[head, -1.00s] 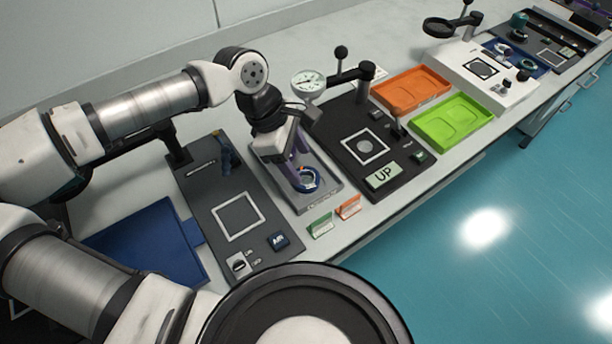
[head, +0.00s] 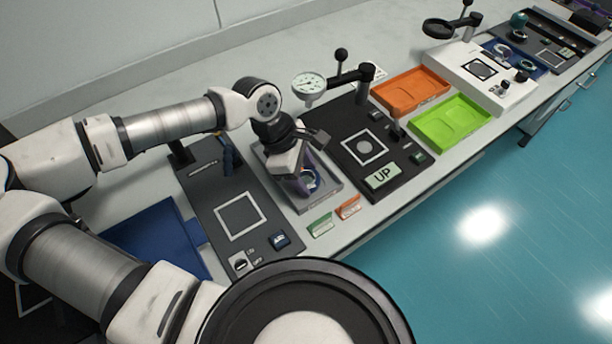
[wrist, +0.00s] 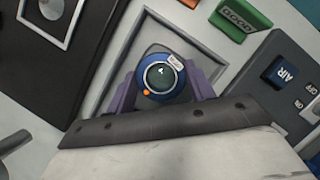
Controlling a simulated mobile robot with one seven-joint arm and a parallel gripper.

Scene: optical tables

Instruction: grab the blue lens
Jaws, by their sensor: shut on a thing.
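The blue lens (wrist: 162,77) is a round piece with a blue rim, a dark glass centre, a small white label and an orange dot. My gripper (wrist: 160,85) is shut on it, with a purple finger on either side in the wrist view. In the head view the lens (head: 308,181) shows partly below my gripper (head: 303,180), over the grey tray (head: 325,200). I cannot tell whether the lens still touches the tray floor.
A black gauge station (head: 398,182) with an UP display stands right of the tray. A dark panel (head: 215,198) with an AIR button lies left. Green (head: 320,224) and orange (head: 348,207) label cards stand in front. Orange (head: 411,90) and lime (head: 451,122) trays lie farther right.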

